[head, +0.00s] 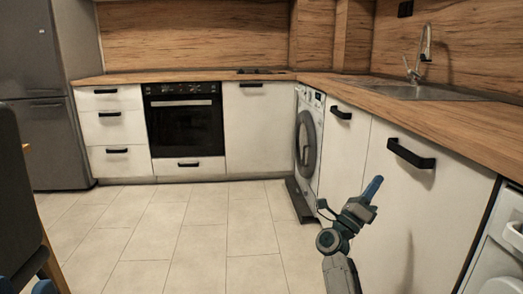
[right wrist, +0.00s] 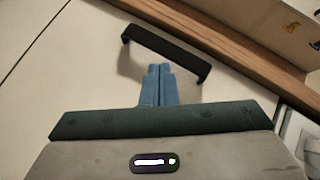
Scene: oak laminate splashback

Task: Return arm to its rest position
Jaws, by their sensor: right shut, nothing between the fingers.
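My right gripper (head: 373,188) is raised in front of the white lower cabinets at the right in the head view. Its blue fingers point up. In the right wrist view the two blue fingers (right wrist: 158,84) lie side by side, shut and empty. A black cabinet handle (right wrist: 165,52) shows beyond the fingertips there, and the fingers look apart from it. The same kind of handle (head: 411,153) shows up and right of the gripper in the head view. Small blue parts show at the lower left edge of the head view, but no left gripper can be made out.
White cabinet doors (head: 405,205) stand close on the right under the wooden countertop (head: 440,118). A washing machine (head: 309,138) and an oven (head: 186,122) stand further back. A dark chair (head: 22,190) is at the left. The tiled floor (head: 170,235) in the middle is clear.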

